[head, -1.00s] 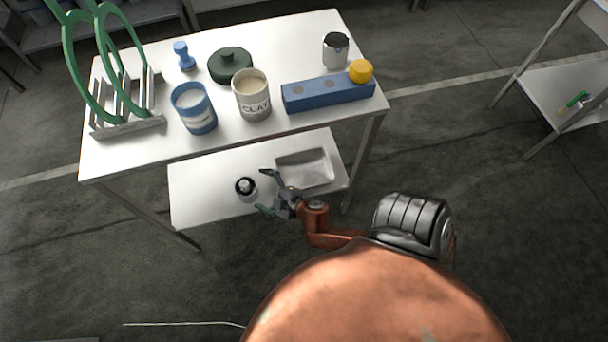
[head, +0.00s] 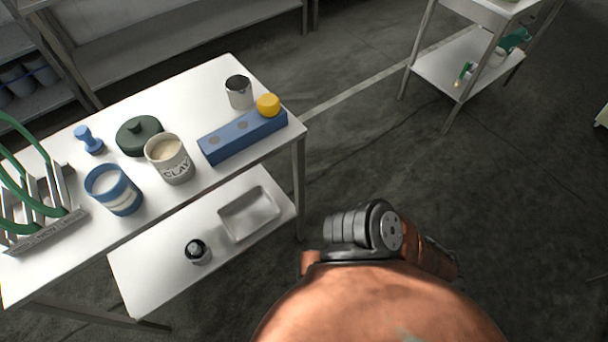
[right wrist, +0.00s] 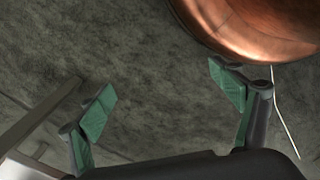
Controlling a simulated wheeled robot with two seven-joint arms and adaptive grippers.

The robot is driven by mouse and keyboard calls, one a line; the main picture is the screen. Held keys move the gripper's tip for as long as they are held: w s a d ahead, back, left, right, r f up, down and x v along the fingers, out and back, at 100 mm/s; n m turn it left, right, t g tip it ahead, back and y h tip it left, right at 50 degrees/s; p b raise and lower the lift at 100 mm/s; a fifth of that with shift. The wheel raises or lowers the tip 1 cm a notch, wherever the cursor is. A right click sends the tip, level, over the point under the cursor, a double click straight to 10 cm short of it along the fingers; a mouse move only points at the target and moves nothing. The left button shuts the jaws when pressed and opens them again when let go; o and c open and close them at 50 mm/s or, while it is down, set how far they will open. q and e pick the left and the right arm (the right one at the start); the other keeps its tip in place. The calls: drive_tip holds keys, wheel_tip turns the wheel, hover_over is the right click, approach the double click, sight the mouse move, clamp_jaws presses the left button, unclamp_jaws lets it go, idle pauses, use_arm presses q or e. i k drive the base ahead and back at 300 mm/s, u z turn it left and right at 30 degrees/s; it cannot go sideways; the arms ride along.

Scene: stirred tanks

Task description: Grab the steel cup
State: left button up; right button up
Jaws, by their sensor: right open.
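The steel cup (head: 239,92) stands upright on the table top (head: 225,78) near its far right corner, behind a blue block (head: 243,137) and a yellow knob-like piece (head: 268,105). My right gripper shows in the right wrist view (right wrist: 165,98) with its green-padded fingers spread apart and nothing between them. In the head view my right gripper is hidden and the cup is clear of any gripper. My left gripper is not in view.
A clay tub (head: 169,160), a blue tub (head: 114,190), a dark green lid (head: 140,136) and a blue stamp-like piece (head: 89,140) stand left of the cup. The lower shelf (head: 150,275) holds a metal tray (head: 249,214) and a small jar (head: 198,252).

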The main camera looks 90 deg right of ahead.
sight(238, 87)
drive_tip(key=z, duration=1.7)
drive_tip(key=k, duration=0.5)
drive_tip(key=u, duration=1.25)
drive_tip(key=i, duration=0.8)
drive_tip(key=z, duration=0.75)
drive_tip(key=i, duration=0.55)
drive_tip(key=z, duration=0.6)
